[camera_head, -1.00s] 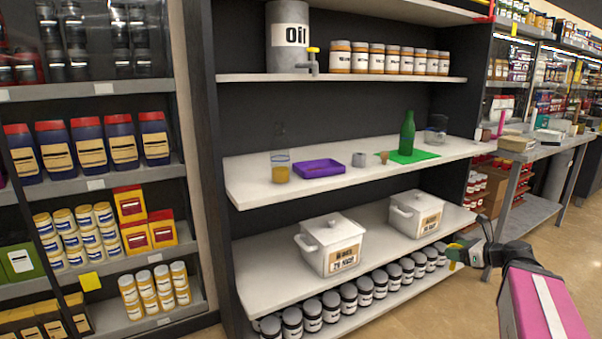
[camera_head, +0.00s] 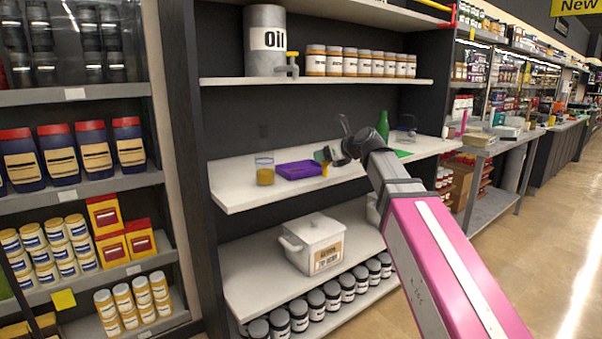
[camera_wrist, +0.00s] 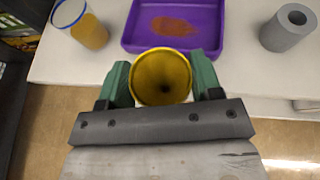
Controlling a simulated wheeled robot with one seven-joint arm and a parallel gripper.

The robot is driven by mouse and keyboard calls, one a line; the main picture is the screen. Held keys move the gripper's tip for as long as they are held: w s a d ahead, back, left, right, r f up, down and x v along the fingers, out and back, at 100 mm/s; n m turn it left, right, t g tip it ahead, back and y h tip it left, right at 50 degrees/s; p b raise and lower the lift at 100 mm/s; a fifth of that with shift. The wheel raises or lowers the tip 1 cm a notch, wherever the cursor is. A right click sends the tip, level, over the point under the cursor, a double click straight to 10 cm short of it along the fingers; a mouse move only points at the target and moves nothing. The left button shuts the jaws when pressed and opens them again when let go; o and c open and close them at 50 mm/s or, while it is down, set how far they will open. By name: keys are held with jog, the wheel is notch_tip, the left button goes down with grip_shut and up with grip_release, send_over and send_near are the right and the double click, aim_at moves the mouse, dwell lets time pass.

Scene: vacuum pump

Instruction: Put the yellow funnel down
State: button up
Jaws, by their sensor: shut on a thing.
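The yellow funnel (camera_wrist: 161,78) is held between the two green fingers of my gripper (camera_wrist: 160,85) in the wrist view, with its wide mouth facing the camera. In the head view the funnel (camera_head: 324,170) shows small at the tip of my gripper (camera_head: 325,158), by the front of the middle shelf. In the wrist view the held funnel is near the shelf's front edge, nearer the camera than the purple tray (camera_wrist: 122,38). Whether the funnel touches the shelf cannot be told.
The white middle shelf (camera_head: 236,191) carries a glass of amber liquid (camera_head: 265,170), the purple tray with brown residue, and a grey cylinder (camera_wrist: 288,28). A green bottle (camera_head: 382,125) stands farther right. Bare shelf lies between the tray and the cylinder.

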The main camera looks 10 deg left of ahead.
jog(key=s+a+r, duration=0.3)
jog(key=a+r, duration=0.6)
jog(key=w+f, duration=0.3)
jog(key=w+a+f, duration=0.1)
jog(key=w+f, duration=0.6)
jog(key=w, duration=0.1)
jog(key=shift+a+f, duration=0.15)
jog(key=shift+f, duration=0.1)
jog(key=o, duration=0.9)
jog(key=v, duration=1.2)
jog(key=shift+r, duration=0.1)
